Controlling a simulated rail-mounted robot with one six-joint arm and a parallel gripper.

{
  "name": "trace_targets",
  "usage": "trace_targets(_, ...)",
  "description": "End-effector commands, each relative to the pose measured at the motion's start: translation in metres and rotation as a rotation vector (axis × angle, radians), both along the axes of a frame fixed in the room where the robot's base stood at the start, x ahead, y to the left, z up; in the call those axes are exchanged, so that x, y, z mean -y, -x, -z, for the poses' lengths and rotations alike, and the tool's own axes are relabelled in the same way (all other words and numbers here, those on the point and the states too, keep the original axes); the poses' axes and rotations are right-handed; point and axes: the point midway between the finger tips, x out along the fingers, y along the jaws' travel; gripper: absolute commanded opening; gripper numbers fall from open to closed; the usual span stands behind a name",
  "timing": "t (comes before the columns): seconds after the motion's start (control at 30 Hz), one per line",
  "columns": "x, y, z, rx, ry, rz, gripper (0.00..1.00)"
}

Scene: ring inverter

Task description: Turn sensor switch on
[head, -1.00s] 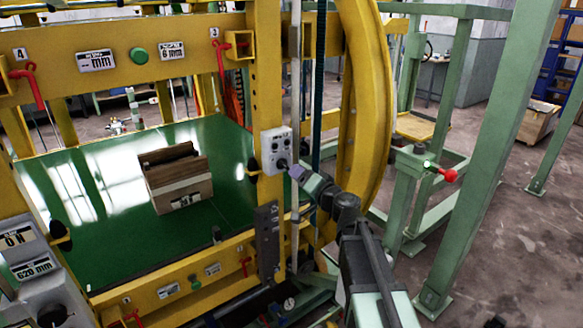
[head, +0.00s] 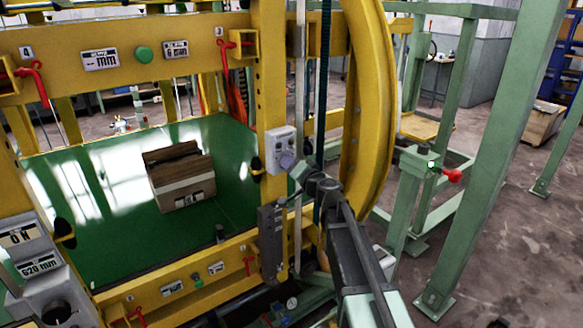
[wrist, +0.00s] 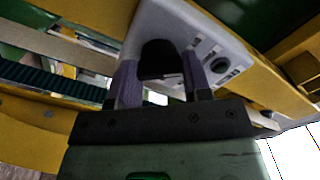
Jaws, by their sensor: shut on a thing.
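The sensor switch box (head: 274,144) is a small light-grey panel on the yellow upright post. It fills the upper middle of the wrist view (wrist: 205,32), with small round marks and a dark port beside the fingers. A black knob (wrist: 158,58) sits on its face. My gripper (head: 288,160) is at the lower part of the box in the head view. In the wrist view its two purple fingers (wrist: 157,82) stand on either side of the black knob and are shut on it. The knob's pointer is hard to make out.
The yellow post (head: 270,80) and a curved yellow ring (head: 372,120) stand close around my arm. A green post (head: 490,150) stands to the right.

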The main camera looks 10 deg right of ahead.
Motion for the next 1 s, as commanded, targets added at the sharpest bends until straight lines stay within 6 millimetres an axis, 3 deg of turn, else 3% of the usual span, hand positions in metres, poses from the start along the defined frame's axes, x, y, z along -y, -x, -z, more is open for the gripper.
trace_targets(0.47,0.0002,0.0001,0.0004,-0.046,-0.107,0.0,0.21)
trace_targets(1.0,0.0007,0.0,0.0015,-0.234,-0.541,0.0,0.21)
